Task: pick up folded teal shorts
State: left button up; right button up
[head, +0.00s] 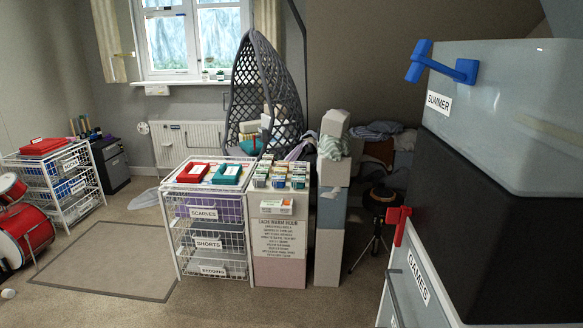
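A folded teal garment (227,174), which looks like the folded teal shorts, lies flat on top of a white wire drawer unit (210,215) in the middle of the head view. A small pale patch shows on it. A folded red garment (192,173) lies to its left on the same top. The drawers below carry labels, one reading SHORTS. Neither of my grippers is in view.
Small boxes (280,174) crowd the cabinet just right of the drawers. Stacked boxes (331,205) stand beyond it. Large bins (500,115) with a blue latch fill the near right. A red drum (24,232) stands left. The floor mat (105,262) is clear.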

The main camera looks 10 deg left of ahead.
aim_at(227, 174)
jog(key=i+j, duration=0.25)
jog(key=j, duration=0.15)
jog(key=i+j, duration=0.2)
jog(key=j, duration=0.15)
jog(key=i+j, duration=0.25)
jog(key=j, duration=0.15)
jog(key=i+j+z, duration=0.1)
jog(key=j, duration=0.25)
jog(key=i+j, duration=0.55)
jog(key=j, duration=0.25)
jog(key=i+j, duration=0.2)
jog(key=j, duration=0.2)
